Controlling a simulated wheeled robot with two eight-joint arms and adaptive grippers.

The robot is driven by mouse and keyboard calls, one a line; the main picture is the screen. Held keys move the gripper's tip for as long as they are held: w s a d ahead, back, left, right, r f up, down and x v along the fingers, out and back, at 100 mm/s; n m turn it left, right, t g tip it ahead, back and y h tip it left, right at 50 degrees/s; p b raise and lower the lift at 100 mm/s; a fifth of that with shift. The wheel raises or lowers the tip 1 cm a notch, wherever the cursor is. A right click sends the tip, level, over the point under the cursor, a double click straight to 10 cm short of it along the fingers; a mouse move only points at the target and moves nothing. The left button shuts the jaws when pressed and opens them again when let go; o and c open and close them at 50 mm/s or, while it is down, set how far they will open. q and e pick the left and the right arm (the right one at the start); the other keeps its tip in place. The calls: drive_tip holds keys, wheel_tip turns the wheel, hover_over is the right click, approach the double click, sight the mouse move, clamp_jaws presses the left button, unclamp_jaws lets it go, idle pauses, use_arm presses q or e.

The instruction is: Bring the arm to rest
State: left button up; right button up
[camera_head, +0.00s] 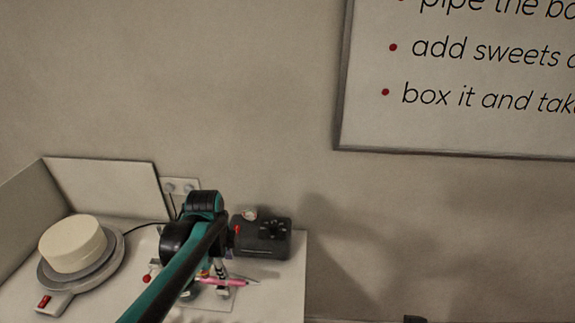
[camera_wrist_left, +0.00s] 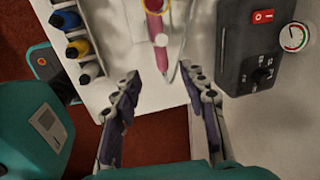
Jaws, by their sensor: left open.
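My left gripper (camera_wrist_left: 160,76) is open, its two fingers spread on either side of the wrist view with nothing gripped between them. In the head view my left arm reaches over the table, and its links hide most of the gripper. The pink tool also shows in the head view (camera_head: 232,282), just right of my arm. I cannot see my right gripper.
A white cake (camera_head: 73,244) sits on a turntable (camera_head: 50,283) with a red switch at left. A black box (camera_head: 262,238) with a dial and gauge stands right of my arm. Bottles in a rack (camera_wrist_left: 72,34) show in the wrist view. The table (camera_head: 288,290) is bare at right.

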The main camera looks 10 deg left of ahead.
use_arm(q)
drive_tip(key=s+d+r+n+t, duration=0.1)
drive_tip(key=s+d+n+t, duration=0.4)
drive_tip(key=s+n, duration=0.8)
drive_tip(key=d+n, duration=0.1)
drive_tip(key=n, duration=0.2)
drive_tip(key=shift+d+r+n, duration=0.15)
drive_tip(key=shift+n, duration=0.25)
